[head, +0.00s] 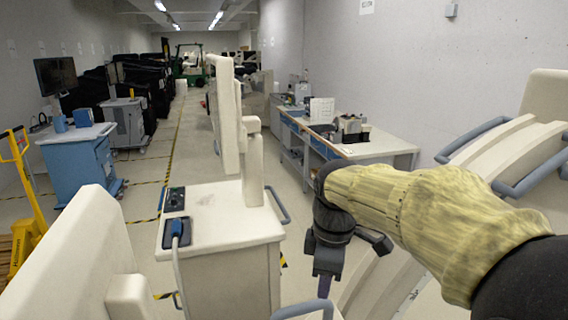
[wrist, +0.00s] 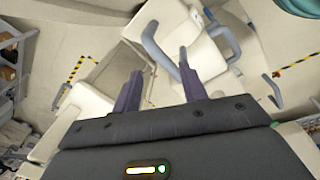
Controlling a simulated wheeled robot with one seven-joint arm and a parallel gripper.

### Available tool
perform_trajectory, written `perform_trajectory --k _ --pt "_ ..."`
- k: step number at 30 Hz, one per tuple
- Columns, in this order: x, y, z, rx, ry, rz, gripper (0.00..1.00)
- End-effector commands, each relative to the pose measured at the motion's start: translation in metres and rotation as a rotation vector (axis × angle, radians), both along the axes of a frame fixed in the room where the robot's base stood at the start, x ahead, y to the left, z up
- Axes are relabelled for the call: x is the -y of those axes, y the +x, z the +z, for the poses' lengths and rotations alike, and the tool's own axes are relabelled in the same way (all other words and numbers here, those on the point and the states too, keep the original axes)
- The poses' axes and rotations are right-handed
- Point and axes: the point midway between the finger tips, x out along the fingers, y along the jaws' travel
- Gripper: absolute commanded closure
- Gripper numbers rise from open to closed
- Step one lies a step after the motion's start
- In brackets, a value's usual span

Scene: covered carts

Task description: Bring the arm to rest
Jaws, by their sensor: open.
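My arm (head: 420,205), in a yellowish fabric sleeve with a dark cuff, reaches in from the right of the head view, bent at a dark joint.
A white cart (head: 225,215) with a monitor stands just left of my gripper. Large pale covered carts (head: 75,255) flank me at left and right. A workbench (head: 375,147) lines the right wall. A yellow pallet jack (head: 22,190) stands left. The aisle ahead (head: 190,140) is clear.

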Motion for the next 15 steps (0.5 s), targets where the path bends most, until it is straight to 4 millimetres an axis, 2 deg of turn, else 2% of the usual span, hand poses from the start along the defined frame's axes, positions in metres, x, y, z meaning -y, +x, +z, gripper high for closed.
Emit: perform_trajectory --k 1,6,15 --pt "0.006 -0.003 -0.016 -0.002 0.01 -0.092 0.57" --pt "0.024 -0.015 -0.064 0.015 0.055 -0.419 0.57" --pt "0.054 -0.056 -0.138 0.046 0.15 -0.993 0.57"
